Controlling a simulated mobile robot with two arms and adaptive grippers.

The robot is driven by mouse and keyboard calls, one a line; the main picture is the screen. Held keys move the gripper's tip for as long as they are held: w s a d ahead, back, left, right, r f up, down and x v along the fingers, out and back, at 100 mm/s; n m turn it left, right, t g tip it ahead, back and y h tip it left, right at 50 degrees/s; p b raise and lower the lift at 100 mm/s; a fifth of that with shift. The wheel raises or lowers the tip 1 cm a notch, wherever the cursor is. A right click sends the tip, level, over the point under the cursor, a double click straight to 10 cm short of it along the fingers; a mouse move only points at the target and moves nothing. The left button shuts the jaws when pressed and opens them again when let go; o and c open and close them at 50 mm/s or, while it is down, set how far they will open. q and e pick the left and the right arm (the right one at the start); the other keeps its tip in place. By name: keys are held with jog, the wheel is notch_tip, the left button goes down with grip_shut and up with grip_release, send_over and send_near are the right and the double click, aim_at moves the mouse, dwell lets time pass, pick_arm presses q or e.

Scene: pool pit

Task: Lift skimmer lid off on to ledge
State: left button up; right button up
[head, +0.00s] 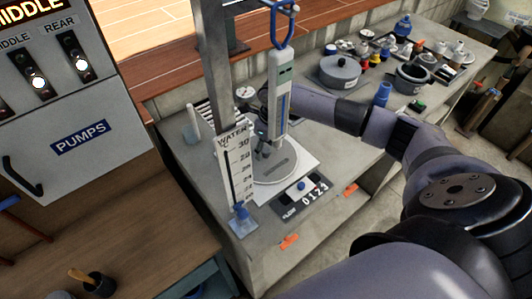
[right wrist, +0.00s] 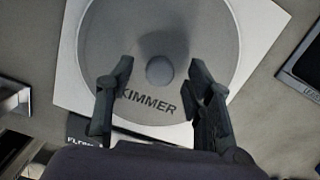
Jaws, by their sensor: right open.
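The skimmer lid (head: 284,168) is a round grey disc with dark lettering, set in a white square plate (head: 309,163) on the grey ledge (head: 345,150). In the right wrist view the lid (right wrist: 200,30) fills the upper middle, with a round knob (right wrist: 160,71) at its centre. My right gripper (right wrist: 160,75) is open and empty, one finger on each side of the knob and apart from it. In the head view the right gripper (head: 262,145) is over the lid, partly hidden by a hanging gauge. My left gripper is not in view.
The hanging gauge (head: 281,95) and a grey post (head: 215,60) stand close to my right gripper. A water scale (head: 237,170) and a flow counter (head: 305,196) flank the plate. A grey pot (head: 340,72) and several small items crowd the far ledge.

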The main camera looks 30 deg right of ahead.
jog(key=shift+f, duration=0.35)
jog(key=shift+c, duration=0.3)
grip_shut()
